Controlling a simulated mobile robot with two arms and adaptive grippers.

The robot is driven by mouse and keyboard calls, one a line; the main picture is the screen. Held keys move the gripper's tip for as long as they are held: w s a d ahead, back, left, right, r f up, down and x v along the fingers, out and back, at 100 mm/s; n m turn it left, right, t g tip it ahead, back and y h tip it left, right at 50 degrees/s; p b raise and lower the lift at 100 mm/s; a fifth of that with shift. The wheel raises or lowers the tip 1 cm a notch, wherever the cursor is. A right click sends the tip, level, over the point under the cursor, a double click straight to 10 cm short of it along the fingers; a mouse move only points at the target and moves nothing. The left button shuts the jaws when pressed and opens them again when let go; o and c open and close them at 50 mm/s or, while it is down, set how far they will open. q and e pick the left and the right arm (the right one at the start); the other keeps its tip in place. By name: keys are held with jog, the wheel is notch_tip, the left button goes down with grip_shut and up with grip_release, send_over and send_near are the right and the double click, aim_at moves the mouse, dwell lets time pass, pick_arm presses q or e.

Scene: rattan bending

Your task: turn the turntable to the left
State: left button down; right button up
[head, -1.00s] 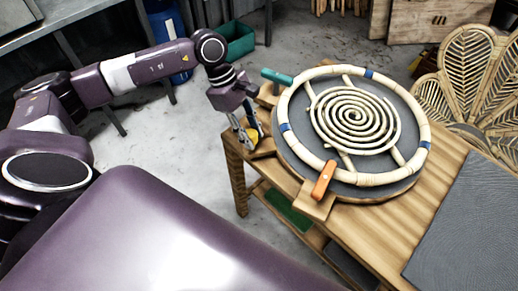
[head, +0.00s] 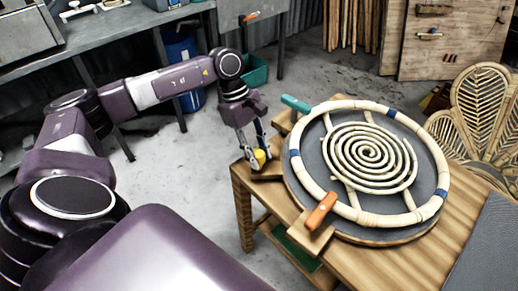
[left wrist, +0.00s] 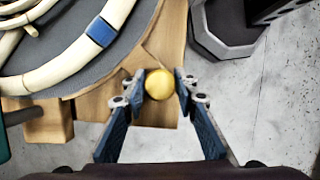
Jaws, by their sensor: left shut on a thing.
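The turntable (head: 330,222) is a round grey disc on the wooden table. A pale rattan ring (head: 355,214) with blue bands lies on it, with a rattan spiral (head: 372,160) inside. A yellow knob (head: 260,156) stands on a wooden piece at the disc's left side; it also shows in the left wrist view (left wrist: 159,84). My left gripper (head: 257,150) is shut on the knob, with one fingertip on each side in the left wrist view (left wrist: 160,83). My right gripper is not in view.
A teal-handled clamp (head: 296,103) and an orange-handled clamp (head: 321,211) sit at the ring's edge. The table (head: 262,207) has a dark mat (head: 492,240) at right. A leaf-shaped rattan panel (head: 487,115) is behind. Grey floor is open left of the table.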

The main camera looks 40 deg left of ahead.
pick_arm(q)
jog(key=c, duration=1.5)
grip_release()
jog(key=v, duration=1.2)
jog(key=shift+d, duration=0.1)
